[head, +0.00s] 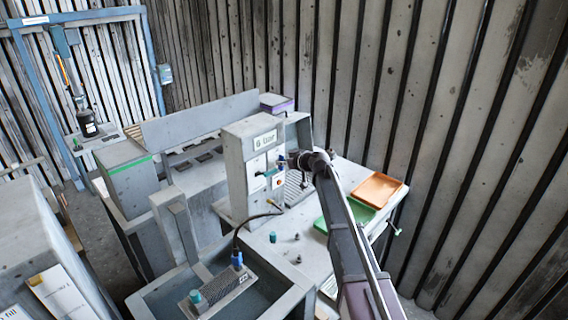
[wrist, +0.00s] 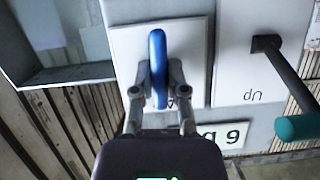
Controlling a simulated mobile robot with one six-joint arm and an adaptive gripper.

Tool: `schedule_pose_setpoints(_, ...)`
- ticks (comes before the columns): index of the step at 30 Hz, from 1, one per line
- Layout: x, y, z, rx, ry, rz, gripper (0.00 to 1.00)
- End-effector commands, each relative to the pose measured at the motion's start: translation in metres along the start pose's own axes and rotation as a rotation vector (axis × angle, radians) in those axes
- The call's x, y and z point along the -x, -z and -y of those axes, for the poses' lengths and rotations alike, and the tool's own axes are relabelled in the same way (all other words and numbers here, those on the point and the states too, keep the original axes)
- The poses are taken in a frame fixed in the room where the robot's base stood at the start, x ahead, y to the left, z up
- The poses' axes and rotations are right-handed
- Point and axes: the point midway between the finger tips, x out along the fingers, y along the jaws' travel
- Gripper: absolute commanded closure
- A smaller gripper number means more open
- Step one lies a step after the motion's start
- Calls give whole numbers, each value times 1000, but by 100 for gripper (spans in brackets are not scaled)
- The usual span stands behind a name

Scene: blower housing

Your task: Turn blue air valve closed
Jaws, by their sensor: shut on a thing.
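The blue air valve (wrist: 158,50) shows in the wrist view as a narrow blue handle, upright in the picture, in front of a white plate (wrist: 195,60) on a grey panel. My gripper (wrist: 156,80) has one finger on each side of the handle and is shut on its lower part. The valve is small there and partly hidden by the gripper.
A dark lever with a teal grip (wrist: 298,128) sticks out close to the right of my gripper in the wrist view. In the head view, a green tray (head: 345,215) and an orange tray (head: 376,188) lie on the bench beside my arm. A cabled block (head: 220,290) sits in front.

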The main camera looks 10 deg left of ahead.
Motion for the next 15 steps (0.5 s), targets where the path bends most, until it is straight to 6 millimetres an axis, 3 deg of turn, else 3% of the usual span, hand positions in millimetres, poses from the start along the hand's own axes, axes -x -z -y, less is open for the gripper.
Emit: schedule_pose_setpoints(15,-4,-1,-3,-342,145,-2,100)
